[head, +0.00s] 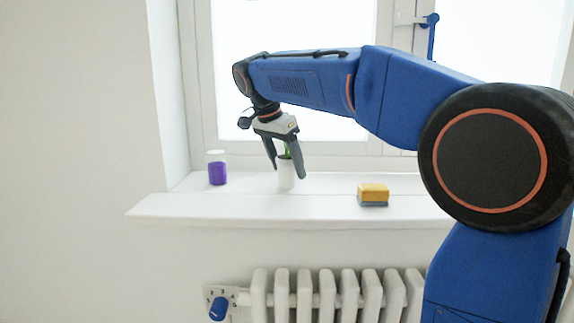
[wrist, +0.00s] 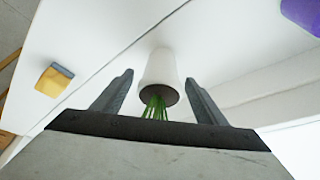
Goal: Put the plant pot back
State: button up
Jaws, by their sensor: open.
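The plant pot (head: 286,177) is a small white pot with green stems. It stands upright on the white window sill (head: 240,205). My gripper (head: 285,172) points down over it and is open, with one finger on each side of the pot. In the wrist view the pot (wrist: 159,70) shows between the two fingertips (wrist: 160,84), with the green stems reaching toward the palm. Gaps show between the pot and both fingers there, and I see no contact.
A jar of purple stuff (head: 217,170) stands left of the pot on the sill. A yellow and grey sponge (head: 373,194) lies to the right. The window frame (head: 200,80) rises behind, and a radiator (head: 300,295) with a blue knob (head: 218,308) is below.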

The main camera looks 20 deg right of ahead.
aim_at(280, 143)
jog(key=v, duration=1.2)
jog(key=shift+r, duration=0.15)
jog(key=shift+s, duration=0.1)
